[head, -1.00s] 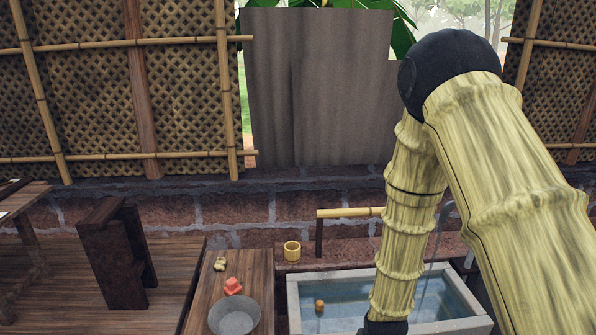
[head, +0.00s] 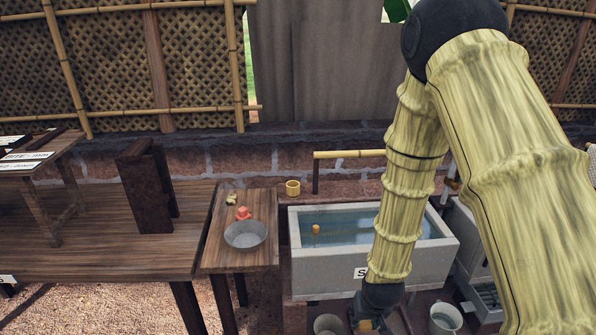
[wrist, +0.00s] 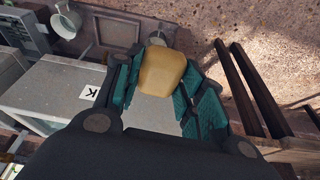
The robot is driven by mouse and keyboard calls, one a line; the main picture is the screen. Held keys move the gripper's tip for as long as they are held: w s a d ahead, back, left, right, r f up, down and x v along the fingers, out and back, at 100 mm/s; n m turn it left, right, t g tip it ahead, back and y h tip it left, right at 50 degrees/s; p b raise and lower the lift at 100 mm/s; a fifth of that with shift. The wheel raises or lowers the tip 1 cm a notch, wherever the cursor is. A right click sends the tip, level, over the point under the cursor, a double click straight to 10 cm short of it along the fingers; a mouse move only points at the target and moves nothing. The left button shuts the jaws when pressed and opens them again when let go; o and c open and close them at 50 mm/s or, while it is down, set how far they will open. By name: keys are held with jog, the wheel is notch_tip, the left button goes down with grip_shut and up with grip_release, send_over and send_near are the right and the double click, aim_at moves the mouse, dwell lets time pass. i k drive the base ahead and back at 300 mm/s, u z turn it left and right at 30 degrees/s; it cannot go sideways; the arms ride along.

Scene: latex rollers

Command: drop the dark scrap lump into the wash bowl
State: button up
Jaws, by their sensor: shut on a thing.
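My gripper (wrist: 160,92) is shut on an ochre-brown lump (wrist: 162,70), which sits between its teal finger pads in the wrist view. The lump also shows small at the bottom edge of the head view (head: 366,325), in front of the water trough. Its colour is more tan than dark, and I cannot tell whether it is the scrap lump. A grey round bowl (head: 245,238) stands on a small wooden table, left of my gripper and well apart from it. The bowl looks empty.
The small table (head: 218,262) also bears a red-orange piece (head: 243,213) and a small yellowish piece (head: 231,198). A grey trough (head: 325,270) of water with an orange float (head: 316,229) stands to its right. A yellow cup (head: 293,188) is behind. A pale bucket (head: 445,318) stands at lower right.

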aim_at(252, 242)
jog(key=z, duration=0.05)
jog(key=k, duration=0.45)
jog(key=u, duration=0.75)
jog(key=i, duration=0.9)
jog(key=u, duration=0.5)
